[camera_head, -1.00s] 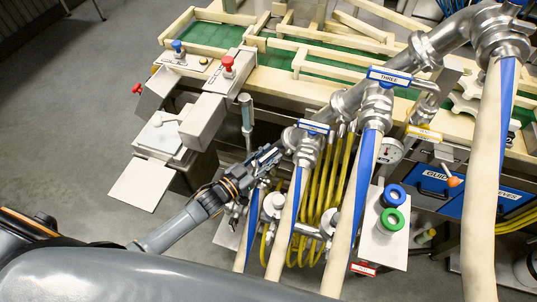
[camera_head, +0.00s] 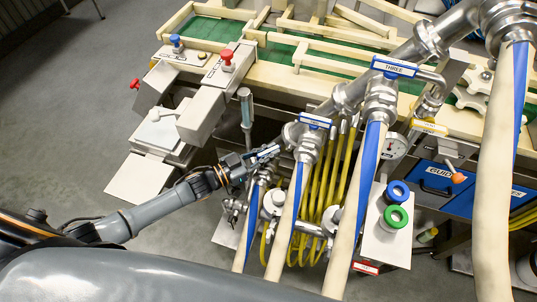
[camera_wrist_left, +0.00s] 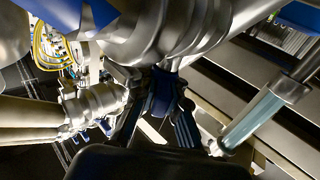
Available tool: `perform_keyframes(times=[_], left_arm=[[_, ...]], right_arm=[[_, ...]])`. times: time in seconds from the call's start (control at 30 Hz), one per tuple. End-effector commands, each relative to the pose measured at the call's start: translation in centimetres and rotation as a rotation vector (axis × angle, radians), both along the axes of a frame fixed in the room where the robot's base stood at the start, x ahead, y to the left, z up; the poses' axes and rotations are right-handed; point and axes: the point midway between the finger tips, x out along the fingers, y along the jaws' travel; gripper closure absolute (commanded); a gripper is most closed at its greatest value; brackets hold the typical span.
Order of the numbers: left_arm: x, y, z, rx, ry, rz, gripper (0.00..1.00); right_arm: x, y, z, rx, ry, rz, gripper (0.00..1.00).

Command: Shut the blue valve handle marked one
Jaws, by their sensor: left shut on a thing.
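My left gripper (camera_head: 268,153) reaches in from the left to the leftmost valve, beside the pipe end and the hose there. It is shut on a blue handle. In the left wrist view, that blue handle (camera_wrist_left: 163,92) shows between the dark fingers (camera_wrist_left: 160,118), below a large steel pipe. Its marking cannot be read, and the gripper mostly hides it in the head view. My right gripper is not in view.
Another blue handle (camera_head: 316,121) sits just right of my gripper, and one marked THREE (camera_head: 394,66) lies farther right. Thick hoses and yellow tubes hang below. A steel-and-glass cylinder (camera_head: 246,110) stands close behind my gripper. Open floor lies at left.

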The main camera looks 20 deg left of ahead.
Motion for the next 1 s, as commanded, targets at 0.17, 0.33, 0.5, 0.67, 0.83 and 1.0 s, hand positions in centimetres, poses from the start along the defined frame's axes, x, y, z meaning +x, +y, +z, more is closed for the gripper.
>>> perform_keyframes(times=[0.17,0.33,0.5,0.67,0.83,1.0], left_arm=[[0.09,0.08,-0.01,0.001,-0.002,-0.068,1.0],[0.05,0.06,0.12,-0.001,-0.001,-0.071,1.0],[0.06,0.07,0.12,-0.001,-0.001,-0.07,0.78],[0.04,0.06,0.08,-0.001,0.0,-0.07,0.66],[0.02,0.05,0.04,-0.001,0.001,-0.069,0.66],[0.01,0.04,0.02,-0.001,0.001,-0.069,0.66]], right_arm=[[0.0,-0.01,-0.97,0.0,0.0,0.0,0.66],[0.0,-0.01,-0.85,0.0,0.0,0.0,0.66],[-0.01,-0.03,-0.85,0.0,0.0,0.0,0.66],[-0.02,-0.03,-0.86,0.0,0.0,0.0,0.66],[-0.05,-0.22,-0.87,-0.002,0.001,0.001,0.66],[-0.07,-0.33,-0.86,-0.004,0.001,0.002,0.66]])
